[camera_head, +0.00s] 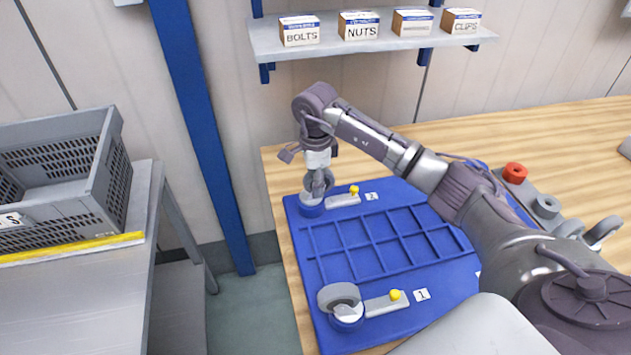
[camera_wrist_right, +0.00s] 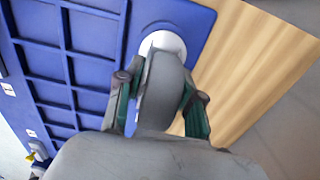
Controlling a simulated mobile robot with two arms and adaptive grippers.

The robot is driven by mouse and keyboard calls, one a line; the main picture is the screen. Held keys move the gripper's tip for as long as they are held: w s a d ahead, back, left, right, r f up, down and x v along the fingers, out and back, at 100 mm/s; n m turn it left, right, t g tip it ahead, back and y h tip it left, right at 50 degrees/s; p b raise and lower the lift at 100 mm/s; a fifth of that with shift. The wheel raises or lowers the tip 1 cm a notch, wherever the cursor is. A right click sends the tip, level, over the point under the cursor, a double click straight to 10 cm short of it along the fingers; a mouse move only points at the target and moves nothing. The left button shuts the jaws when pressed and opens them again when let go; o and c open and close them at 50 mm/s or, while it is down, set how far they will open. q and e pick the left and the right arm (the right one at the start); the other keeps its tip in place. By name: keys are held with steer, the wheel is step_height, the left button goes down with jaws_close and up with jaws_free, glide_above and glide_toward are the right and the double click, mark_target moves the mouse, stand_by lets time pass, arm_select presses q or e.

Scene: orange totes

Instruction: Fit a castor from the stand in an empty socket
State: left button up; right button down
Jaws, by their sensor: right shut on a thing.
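My right gripper (camera_head: 318,180) is shut on a grey castor (camera_head: 308,197) at the far-left corner of the blue board (camera_head: 440,292). In the wrist view the green fingers of the gripper (camera_wrist_right: 160,88) press on both sides of its grey wheel (camera_wrist_right: 165,75). The castor's pale base is at the round blue socket (camera_head: 311,210) by label 2. I cannot tell whether it is fully seated. Another castor (camera_head: 338,295) stands in the front socket (camera_head: 347,323) by label 1. My left gripper is not in view.
Beside the sockets are grey bars with yellow knobs (camera_head: 354,190) (camera_head: 395,295). A grey stand with a red piece (camera_head: 515,171) and grey round parts (camera_head: 547,206) is partly behind my right arm. A grey crate (camera_head: 85,165) is at left. A shelf (camera_head: 375,45) holds labelled boxes.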

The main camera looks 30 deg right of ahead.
steer(key=c, duration=0.7)
jaws_free()
steer(key=shift+o, duration=0.2)
steer(key=shift+f, duration=0.1)
step_height(320, 180, up, 12)
steer(key=shift+r, duration=0.1)
